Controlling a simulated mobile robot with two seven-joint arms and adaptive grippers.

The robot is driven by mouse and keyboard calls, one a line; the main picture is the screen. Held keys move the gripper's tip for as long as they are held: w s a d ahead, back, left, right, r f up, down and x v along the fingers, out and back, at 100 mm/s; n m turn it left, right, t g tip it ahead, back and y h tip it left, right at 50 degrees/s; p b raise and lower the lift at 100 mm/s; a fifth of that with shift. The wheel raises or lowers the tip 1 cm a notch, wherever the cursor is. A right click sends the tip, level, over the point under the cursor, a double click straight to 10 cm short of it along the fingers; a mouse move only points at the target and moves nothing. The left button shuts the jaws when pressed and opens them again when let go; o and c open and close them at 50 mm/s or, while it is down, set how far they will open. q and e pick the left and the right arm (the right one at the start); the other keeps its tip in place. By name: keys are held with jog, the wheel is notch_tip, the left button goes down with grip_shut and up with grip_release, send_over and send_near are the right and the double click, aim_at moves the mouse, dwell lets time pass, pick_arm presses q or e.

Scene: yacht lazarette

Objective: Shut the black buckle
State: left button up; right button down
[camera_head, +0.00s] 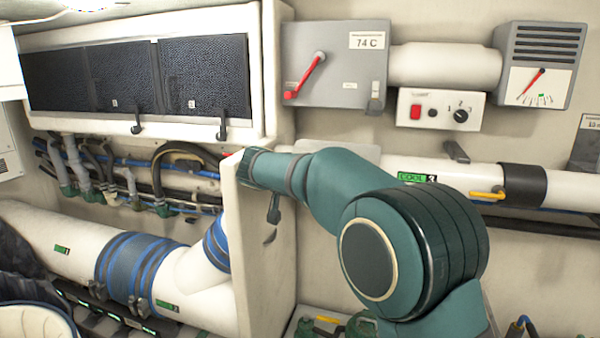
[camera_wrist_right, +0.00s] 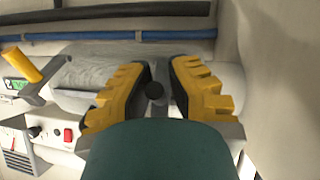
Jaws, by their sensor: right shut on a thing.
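My right gripper (camera_wrist_right: 158,90) shows in the right wrist view with its yellow fingers on either side of a small dark round piece (camera_wrist_right: 154,90) with a grey strip behind it. It is shut on that piece; I cannot tell whether this is the buckle. In the head view my right arm reaches left to the pale partition, and its gripper does not show. Black latches (camera_head: 137,123) hang under the mesh-fronted cabinet, and a dark lever (camera_head: 273,208) is on the partition. Dark buckles (camera_head: 140,304) sit on the blue straps around the white duct. My left gripper is not in view.
The pale partition (camera_head: 268,270) stands beside my arm. A grey box with a red lever (camera_head: 318,62), a red-switch box (camera_head: 440,109) and a gauge (camera_head: 540,86) are on the wall. A yellow handle (camera_head: 487,195) is on the right duct. Hoses (camera_head: 180,165) run behind the partition.

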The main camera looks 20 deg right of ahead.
jog(key=shift+w+d+r+g+y+p, duration=0.15)
jog(key=shift+d+r+g+y+p, duration=0.35)
jog(key=shift+g+p, duration=0.3)
jog(key=shift+w+g+y+p, duration=0.15)
jog(key=shift+g+y+p, duration=0.25)
jog(key=shift+g+p, duration=0.1)
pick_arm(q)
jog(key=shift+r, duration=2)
pick_arm(e)
jog(key=shift+w+g+y, duration=0.1)
jog(key=shift+g+y, duration=0.4)
jog(key=c, duration=1)
grip_release()
jog(key=shift+d+f, duration=0.1)
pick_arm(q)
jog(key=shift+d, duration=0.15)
pick_arm(e)
jog(key=shift+d, duration=0.1)
